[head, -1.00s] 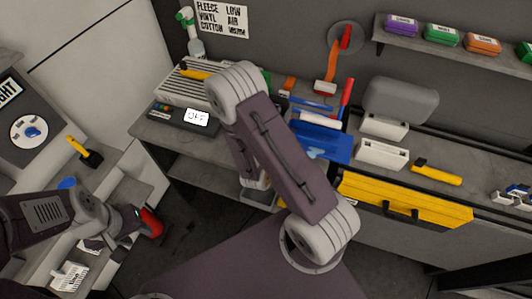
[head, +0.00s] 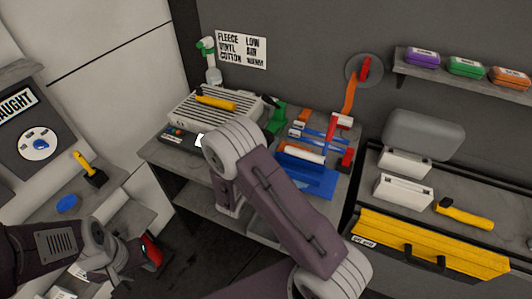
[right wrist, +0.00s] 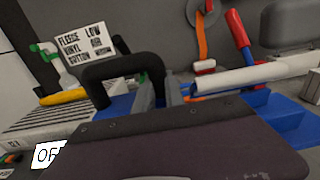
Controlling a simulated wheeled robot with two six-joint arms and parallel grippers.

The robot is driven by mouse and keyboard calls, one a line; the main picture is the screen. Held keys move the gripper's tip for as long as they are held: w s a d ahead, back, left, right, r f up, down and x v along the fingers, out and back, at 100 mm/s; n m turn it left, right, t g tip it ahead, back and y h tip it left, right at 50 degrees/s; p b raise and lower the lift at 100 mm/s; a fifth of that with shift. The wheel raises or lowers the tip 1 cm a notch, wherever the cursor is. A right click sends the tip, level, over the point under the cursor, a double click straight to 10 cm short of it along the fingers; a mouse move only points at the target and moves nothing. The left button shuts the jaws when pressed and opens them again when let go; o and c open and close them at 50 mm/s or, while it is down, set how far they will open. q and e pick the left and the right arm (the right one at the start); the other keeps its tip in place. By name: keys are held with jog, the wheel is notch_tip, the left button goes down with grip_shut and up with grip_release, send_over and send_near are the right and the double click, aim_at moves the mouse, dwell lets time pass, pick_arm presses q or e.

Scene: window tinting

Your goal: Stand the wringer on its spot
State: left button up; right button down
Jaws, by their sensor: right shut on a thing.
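My right gripper (right wrist: 158,95) is shut at the left end of a white roller with a red crank handle (right wrist: 238,30), which I take to be the wringer (right wrist: 255,75); the part between the fingers is mostly hidden. In the head view the white roller (head: 303,154) shows over a blue tray (head: 318,182) on the bench, its red handle at the right end. I cannot tell whether it touches the tray. My right arm hides the right gripper there. My left gripper (head: 140,262) is low at the left, beside a red object (head: 151,249); its fingers are unclear.
A ribbed grey unit (head: 200,110) with a yellow tool stands left on the bench, a spray bottle (head: 211,65) behind it. An orange strap (head: 350,95) hangs from the wall. White boxes (head: 403,188) and a yellow case (head: 430,245) lie to the right.

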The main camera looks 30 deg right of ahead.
jog(key=shift+w+a+f, duration=0.35)
jog(key=shift+w+a, duration=0.05)
jog(key=shift+w, duration=0.15)
notch_tip(320, 180, down, 4)
jog(key=shift+r, duration=0.25)
jog(key=shift+f, duration=0.3)
jog(key=shift+f, duration=0.1)
jog(key=c, duration=1.4)
grip_release()
